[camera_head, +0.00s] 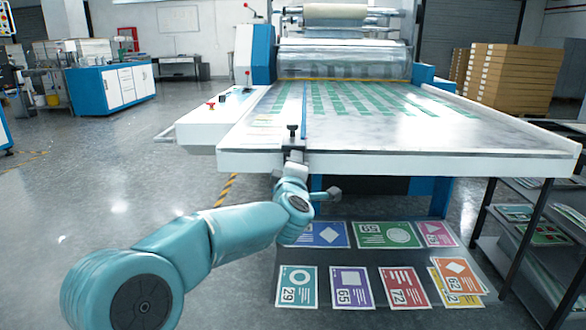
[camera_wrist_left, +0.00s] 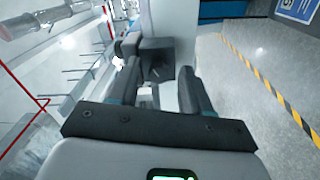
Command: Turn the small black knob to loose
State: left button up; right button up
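The small black knob (camera_head: 292,131) stands upright at the front edge of the machine's white table (camera_head: 400,163), at the end of a blue guide strip. My left gripper (camera_head: 294,158) is just below and in front of it, close to the table edge. In the left wrist view, its two dark fingers (camera_wrist_left: 160,88) are spread apart. A dark square block (camera_wrist_left: 156,58) shows ahead between them, probably the knob or its mount; I cannot tell whether the fingers touch it. My right gripper is not in view.
The table carries green-patterned sheets (camera_head: 350,97) leading to the rollers (camera_head: 343,60). Colourful printed sheets (camera_head: 352,287) lie below the table's front. A dark rack (camera_head: 540,240) stands at right, stacked boxes (camera_head: 505,85) behind. The floor at left is open, with a striped line (camera_wrist_left: 262,80).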

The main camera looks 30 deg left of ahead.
pick_arm(q)
jog(key=p+v, duration=0.2)
jog(key=v, duration=1.4)
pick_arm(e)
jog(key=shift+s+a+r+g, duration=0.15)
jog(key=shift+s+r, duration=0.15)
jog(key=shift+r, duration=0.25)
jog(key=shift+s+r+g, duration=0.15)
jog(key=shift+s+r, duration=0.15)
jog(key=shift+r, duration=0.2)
pick_arm(q)
jog(key=shift+s+d, duration=0.1)
